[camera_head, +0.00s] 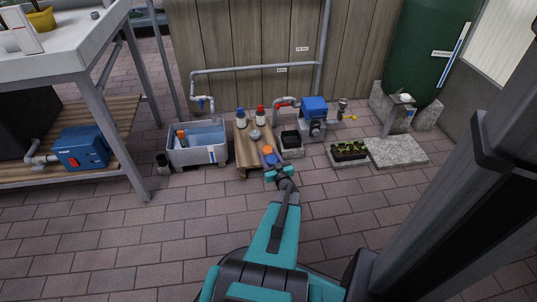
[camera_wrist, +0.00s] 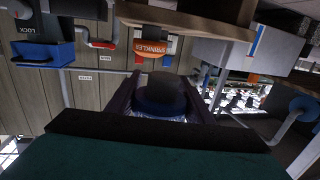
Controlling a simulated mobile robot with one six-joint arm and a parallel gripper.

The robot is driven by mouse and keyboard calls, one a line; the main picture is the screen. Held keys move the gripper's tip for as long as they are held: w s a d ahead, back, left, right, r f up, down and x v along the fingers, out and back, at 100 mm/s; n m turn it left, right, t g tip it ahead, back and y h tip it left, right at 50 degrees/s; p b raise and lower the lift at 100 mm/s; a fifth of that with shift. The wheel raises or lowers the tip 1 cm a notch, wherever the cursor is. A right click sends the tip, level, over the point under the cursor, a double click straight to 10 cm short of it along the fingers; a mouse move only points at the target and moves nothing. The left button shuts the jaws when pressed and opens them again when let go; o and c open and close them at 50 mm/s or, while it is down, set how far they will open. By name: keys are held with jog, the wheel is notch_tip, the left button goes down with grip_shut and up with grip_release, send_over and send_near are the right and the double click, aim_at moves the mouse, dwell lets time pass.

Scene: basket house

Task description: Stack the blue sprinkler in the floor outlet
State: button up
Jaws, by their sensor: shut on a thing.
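My gripper (camera_head: 279,174) is at the front end of the small wooden bench. It is shut on a dark blue rounded piece, seen between the fingers in the wrist view (camera_wrist: 160,98), which looks like the blue sprinkler (camera_head: 271,161). An orange piece (camera_head: 267,150) is just beyond it at the bench end; in the wrist view the orange piece (camera_wrist: 152,47) reads SPRINKLER. I cannot tell for sure which fitting is the floor outlet; a short dark upright fitting (camera_head: 163,163) stands on the paving left of the grey tub.
The wooden bench (camera_head: 242,149) holds several bottles. The grey tub (camera_head: 203,154) stands left of it. A blue pump (camera_head: 314,107), a planter (camera_head: 349,151) and a concrete slab (camera_head: 397,153) are right. The white-topped workbench (camera_head: 90,46) is far left. Front paving is clear.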

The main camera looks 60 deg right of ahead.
dwell(0.3)
jog(key=w+a+r+n+t+y, duration=0.5)
jog(key=w+a+r+n+y, duration=0.65)
jog(key=w+a+r, duration=1.5)
jog(key=w+a+r+n+g+y, duration=0.1)
jog(key=w+a+r+y, duration=0.15)
jog(key=a, duration=0.35)
jog(key=w+a+r+n+g+y, duration=0.1)
jog(key=w+a+r+y, duration=0.15)
jog(key=a, duration=0.45)
jog(key=w+a+r+n+y, duration=0.1)
jog(key=w+a+r+y, duration=0.1)
jog(key=a+y, duration=0.3)
jog(key=s+a+r+n+g+y, duration=0.1)
jog(key=a+r+n+g+y, duration=0.1)
jog(key=a, duration=0.9)
jog(key=s+a+r+n+g+y, duration=0.1)
jog(key=a+r+n+g+y, duration=0.1)
jog(key=a, duration=1)
notch_tip(320, 180, up, 3)
jog(key=shift+s+a+f+n+g, duration=0.15)
jog(key=shift+s+n+g, duration=0.25)
jog(key=shift+g, duration=0.5)
jog(key=shift+w+y, duration=0.1)
jog(key=shift+y, duration=0.15)
